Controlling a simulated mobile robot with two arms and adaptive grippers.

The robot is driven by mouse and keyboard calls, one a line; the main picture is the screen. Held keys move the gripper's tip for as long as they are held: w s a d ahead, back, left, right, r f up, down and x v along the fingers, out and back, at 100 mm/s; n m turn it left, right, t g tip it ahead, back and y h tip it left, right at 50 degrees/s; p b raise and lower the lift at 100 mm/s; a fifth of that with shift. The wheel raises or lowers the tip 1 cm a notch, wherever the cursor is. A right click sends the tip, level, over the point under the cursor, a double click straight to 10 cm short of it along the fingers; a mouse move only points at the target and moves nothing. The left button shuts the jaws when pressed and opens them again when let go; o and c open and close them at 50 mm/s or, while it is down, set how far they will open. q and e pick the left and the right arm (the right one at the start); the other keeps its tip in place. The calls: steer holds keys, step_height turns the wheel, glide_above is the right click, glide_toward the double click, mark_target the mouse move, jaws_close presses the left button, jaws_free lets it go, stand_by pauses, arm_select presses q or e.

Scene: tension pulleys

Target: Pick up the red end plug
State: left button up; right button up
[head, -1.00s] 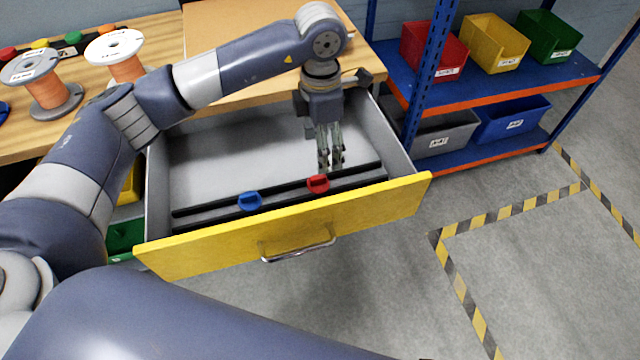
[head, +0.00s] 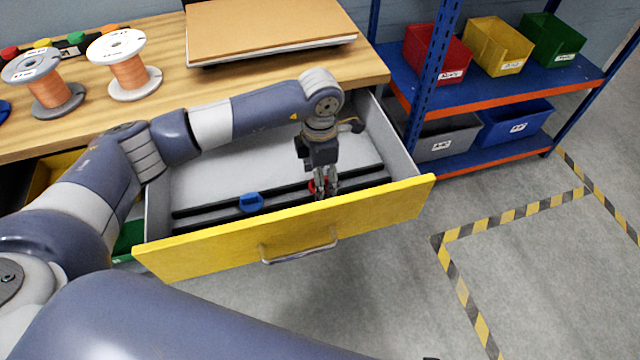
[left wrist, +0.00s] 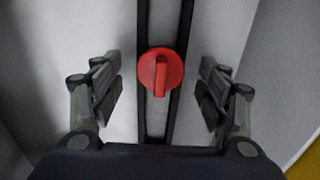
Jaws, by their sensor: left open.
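The red end plug (left wrist: 161,72) sits on a black rail inside the open drawer. It has a round body with a raised grip bar across it. In the head view the red end plug (head: 312,186) is mostly hidden behind my left gripper (head: 325,188). In the left wrist view my left gripper (left wrist: 160,95) is open, with one finger on each side of the plug and a gap to it on both sides. My right gripper is not in view.
A blue end plug (head: 250,202) sits on the same rail to the left. The drawer's yellow front (head: 200,247) stands close to my left gripper. Two wire spools (head: 128,72) stand on the bench. A shelf with coloured bins (head: 497,46) stands at the right.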

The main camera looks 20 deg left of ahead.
arm_select(q)
jaws_close()
steer(key=shift+r, duration=0.1)
stand_by(0.3)
